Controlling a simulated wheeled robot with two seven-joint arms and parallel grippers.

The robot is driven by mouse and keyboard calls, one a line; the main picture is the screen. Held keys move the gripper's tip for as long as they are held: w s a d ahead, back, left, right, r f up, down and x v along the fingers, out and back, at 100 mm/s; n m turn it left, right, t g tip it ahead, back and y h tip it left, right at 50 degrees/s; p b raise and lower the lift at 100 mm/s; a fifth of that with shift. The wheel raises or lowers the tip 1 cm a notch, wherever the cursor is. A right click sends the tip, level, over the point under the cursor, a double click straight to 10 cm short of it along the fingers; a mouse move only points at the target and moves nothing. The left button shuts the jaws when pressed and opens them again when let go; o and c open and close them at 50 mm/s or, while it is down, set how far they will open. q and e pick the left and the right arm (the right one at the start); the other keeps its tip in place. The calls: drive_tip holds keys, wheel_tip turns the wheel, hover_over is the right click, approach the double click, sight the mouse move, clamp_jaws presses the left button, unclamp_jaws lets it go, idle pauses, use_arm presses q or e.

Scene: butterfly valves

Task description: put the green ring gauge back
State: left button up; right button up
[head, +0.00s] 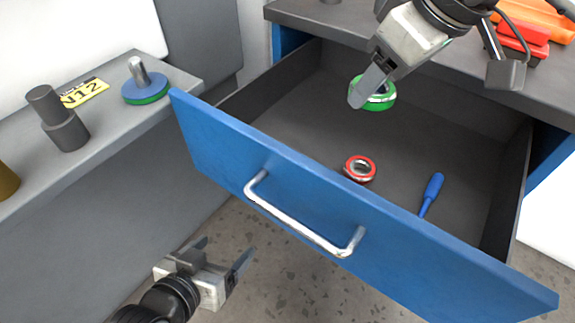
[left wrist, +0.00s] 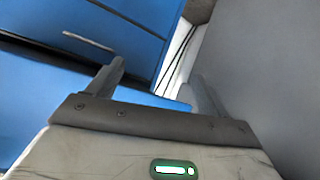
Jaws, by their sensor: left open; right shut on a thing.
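The green ring gauge (head: 386,101) is in the head view, in or just above the back part of the open blue drawer (head: 290,190). My right gripper (head: 366,92) is shut on it, and its fingers hide part of the ring. I cannot tell whether the ring touches the drawer floor. A red ring gauge (head: 359,168) lies on the drawer floor behind the front panel. My left gripper (head: 222,262) is open and empty, low in front of the drawer; its two fingers also show in the left wrist view (left wrist: 155,85).
A blue screwdriver (head: 431,194) lies in the drawer's right part. On the left bench stand a blue-green disc with a stem (head: 146,88), a dark stepped cylinder (head: 58,120) and a yellow label (head: 84,93). Red and orange items (head: 525,38) lie on the worktop at right.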

drive_tip(key=w+a+f, duration=0.2)
drive_tip(key=a+f, duration=0.1)
drive_tip(key=f, duration=0.1)
drive_tip(key=w+a+f+b, duration=0.1)
drive_tip(key=w+a+f, duration=0.2)
drive_tip(key=f, duration=0.2)
drive_tip(key=w+a+f+b, duration=0.1)
drive_tip(key=w+a+f, duration=0.1)
drive_tip(key=a+f, duration=0.2)
drive_tip(key=shift+w+f, duration=0.15)
drive_tip(key=shift+f, duration=0.55)
drive_tip(key=shift+w+a+f, duration=0.25)
drive_tip(key=shift+a+f, duration=0.05)
drive_tip(key=shift+f, duration=0.1)
drive_tip(key=shift+w+a+f, duration=0.1)
drive_tip(key=shift+a+f, duration=0.1)
drive_tip(key=shift+f, duration=0.1)
wheel_tip(320, 180, down, 2)
drive_tip(key=shift+a+f+b, duration=0.1)
drive_tip(key=shift+f+b, duration=0.15)
drive_tip(key=shift+b, duration=0.1)
use_arm(q)
wheel_tip(320, 180, down, 6)
drive_tip(key=d+g, duration=0.1)
drive_tip(key=shift+w+d+f+g, duration=0.2)
drive_tip(key=shift+f+g, duration=0.05)
drive_tip(key=shift+g, duration=0.05)
use_arm(e)
drive_tip(key=shift+w+f, duration=0.1)
drive_tip(key=shift+f, duration=0.25)
